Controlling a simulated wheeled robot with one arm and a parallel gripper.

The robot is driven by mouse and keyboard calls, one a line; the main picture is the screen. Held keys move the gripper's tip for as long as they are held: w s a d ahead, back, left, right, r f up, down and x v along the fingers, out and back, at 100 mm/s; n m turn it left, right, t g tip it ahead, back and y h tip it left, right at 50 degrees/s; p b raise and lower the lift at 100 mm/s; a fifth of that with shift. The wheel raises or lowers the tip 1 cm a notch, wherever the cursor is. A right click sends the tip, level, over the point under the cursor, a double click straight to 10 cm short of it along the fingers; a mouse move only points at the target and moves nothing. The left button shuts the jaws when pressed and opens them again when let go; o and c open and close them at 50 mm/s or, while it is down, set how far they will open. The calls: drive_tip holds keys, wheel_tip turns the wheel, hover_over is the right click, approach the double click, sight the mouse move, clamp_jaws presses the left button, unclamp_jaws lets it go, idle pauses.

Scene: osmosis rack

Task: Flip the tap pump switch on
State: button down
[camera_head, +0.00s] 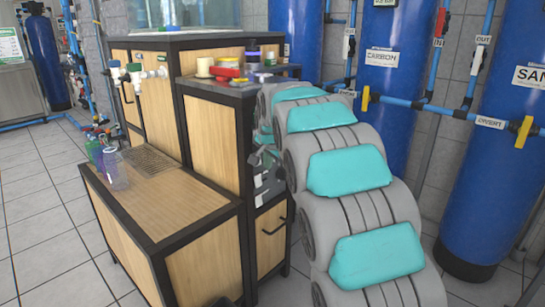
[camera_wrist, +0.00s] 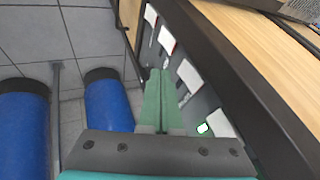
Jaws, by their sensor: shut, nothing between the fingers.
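A dark switch panel (camera_wrist: 181,62) runs along the side of the wood-panelled cabinet in the wrist view. It carries several white labels, too small to read, with small switches beside them. A small green-lit spot (camera_wrist: 203,128) shows near the lowest label. I cannot tell which switch is the tap pump switch. My gripper (camera_wrist: 159,72) has its green fingers shut together with nothing between them. The fingertips overlap the panel's left edge in the picture; contact is unclear. In the head view, part of the panel (camera_head: 263,187) shows beside my arm's end, which partly hides it.
A lower wooden cabinet (camera_head: 155,195) with clear bottles (camera_head: 114,170) stands left of the panel. Tall blue tanks (camera_head: 490,150) and blue pipes stand on the right behind my arm. Coloured items (camera_head: 228,68) sit on the upper cabinet. The tiled floor (camera_head: 40,200) at left is clear.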

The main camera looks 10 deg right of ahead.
sight(261, 155)
drive_tip(key=shift+w+a+f, duration=0.1)
drive_tip(key=shift+w+a, duration=0.65)
drive_tip(key=shift+w, duration=0.25)
drive_tip(key=shift+f, duration=0.1)
drive_tip(key=shift+w+a+f+b, duration=0.1)
drive_tip(key=shift+f+b, duration=0.1)
drive_tip(key=shift+b, duration=0.2)
drive_tip(key=shift+r, duration=0.35)
drive_tip(key=shift+r+p, duration=0.55)
drive_tip(key=shift+r, duration=0.25)
